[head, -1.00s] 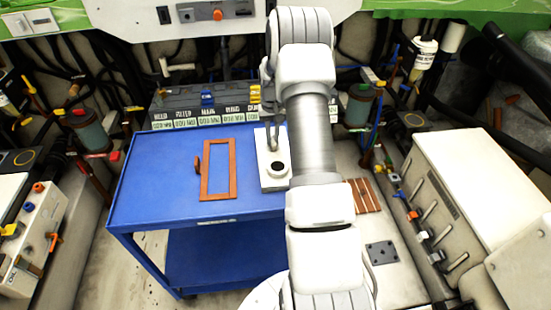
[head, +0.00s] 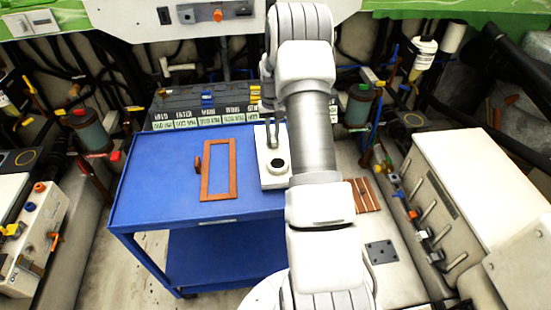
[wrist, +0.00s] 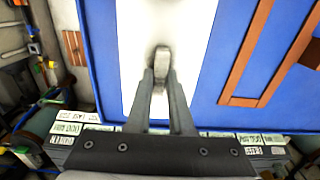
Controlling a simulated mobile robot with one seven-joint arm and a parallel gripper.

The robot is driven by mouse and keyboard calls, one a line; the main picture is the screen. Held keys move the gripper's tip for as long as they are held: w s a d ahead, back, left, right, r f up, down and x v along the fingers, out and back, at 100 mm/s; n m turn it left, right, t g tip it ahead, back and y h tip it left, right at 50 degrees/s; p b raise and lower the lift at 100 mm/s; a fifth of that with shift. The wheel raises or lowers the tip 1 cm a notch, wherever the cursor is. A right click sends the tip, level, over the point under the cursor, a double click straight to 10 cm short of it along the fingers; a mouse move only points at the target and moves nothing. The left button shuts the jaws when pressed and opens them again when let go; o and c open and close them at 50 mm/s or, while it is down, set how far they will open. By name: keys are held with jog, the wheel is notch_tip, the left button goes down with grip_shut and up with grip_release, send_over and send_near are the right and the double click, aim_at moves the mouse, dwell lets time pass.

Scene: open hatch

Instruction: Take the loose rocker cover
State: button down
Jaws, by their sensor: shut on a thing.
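My gripper (wrist: 160,78) shows in the wrist view with its two grey fingers close together. Between the fingertips is a small, pale grey, oblong piece, which I take to be the loose rocker cover (wrist: 160,56). Its far end sticks out beyond the fingertips. Behind it is a white plate or box (wrist: 185,20) on the blue trolley (wrist: 219,85). In the head view my gripper (head: 269,139) is over the far part of this white box, partly hidden by my arm. The cover is too small to make out there, and its height above the box is unclear.
An orange-brown rectangular frame (head: 204,182) lies left of the white box, which has a round black spot. Labelled bins (head: 210,113) line the trolley's back edge. The trolley's left top is clear. A pale cabinet (head: 475,180) stands right; pipes and valves crowd both sides.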

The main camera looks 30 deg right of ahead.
jog(key=shift+r, duration=0.25)
jog(key=shift+r+p, duration=0.95)
jog(key=shift+r, duration=0.65)
